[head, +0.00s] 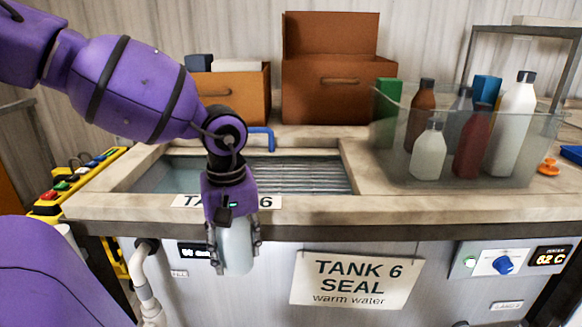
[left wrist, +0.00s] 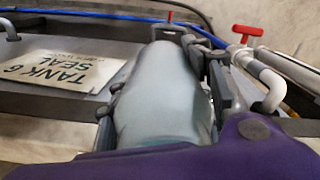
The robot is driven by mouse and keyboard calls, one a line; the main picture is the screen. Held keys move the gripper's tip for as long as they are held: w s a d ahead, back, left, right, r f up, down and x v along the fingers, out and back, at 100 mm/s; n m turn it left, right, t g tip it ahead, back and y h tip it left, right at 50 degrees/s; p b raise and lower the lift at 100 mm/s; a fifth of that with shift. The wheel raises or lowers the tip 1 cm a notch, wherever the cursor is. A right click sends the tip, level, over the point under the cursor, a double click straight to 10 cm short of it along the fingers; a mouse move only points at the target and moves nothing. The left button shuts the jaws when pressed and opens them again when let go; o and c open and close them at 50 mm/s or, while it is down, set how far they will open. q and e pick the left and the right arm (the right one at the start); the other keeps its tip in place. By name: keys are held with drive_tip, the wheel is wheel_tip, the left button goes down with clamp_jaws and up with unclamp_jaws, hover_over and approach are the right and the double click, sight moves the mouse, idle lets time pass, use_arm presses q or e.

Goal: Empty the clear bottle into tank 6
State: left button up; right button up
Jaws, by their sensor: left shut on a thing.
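My left gripper (head: 234,247) is shut on a pale, see-through bottle (head: 236,250), held in front of the tank's front edge. The bottle fills the middle of the left wrist view (left wrist: 165,95), between the fingers (left wrist: 165,100). In the head view the gripper hides its upper part, so I cannot see its neck or cap. Tank 6 (head: 300,176) is the sunken basin behind and above it, with liquid at the left and a ribbed surface at the right. The sign "TANK 6 SEAL warm water" (head: 352,281) hangs on the front panel. My right gripper is not in view.
A clear bin (head: 545,150) with several bottles and boxes stands on the counter at the right. Brown boxes (head: 338,90) stand behind the tank. A blue handle (head: 262,138) rises at its back edge. A white pipe (head: 145,285) runs down at the front left.

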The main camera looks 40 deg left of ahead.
sight(227, 231)
use_arm(q)
drive_tip(key=n, duration=0.1)
drive_tip(key=r+n, duration=0.1)
drive_tip(key=r, duration=0.1)
drive_tip(key=shift+s+a+n, duration=0.35)
drive_tip(key=shift+s+n, duration=0.05)
drive_tip(key=shift+d+r+n, duration=0.15)
drive_tip(key=shift+r+n, duration=0.2)
drive_tip(key=shift+n, duration=0.05)
drive_tip(key=shift+s+r+n, duration=0.15)
drive_tip(key=shift+n, duration=0.15)
drive_tip(key=r+n, duration=0.1)
drive_tip(key=n, duration=0.1)
drive_tip(key=shift+s+d+r+n+p, duration=0.1)
drive_tip(key=shift+r+n+p, duration=0.2)
drive_tip(key=shift+r, duration=0.1)
drive_tip(key=shift+s+d+r+n, duration=0.15)
drive_tip(key=shift+r+n, duration=0.25)
drive_tip(key=shift+n, duration=0.5)
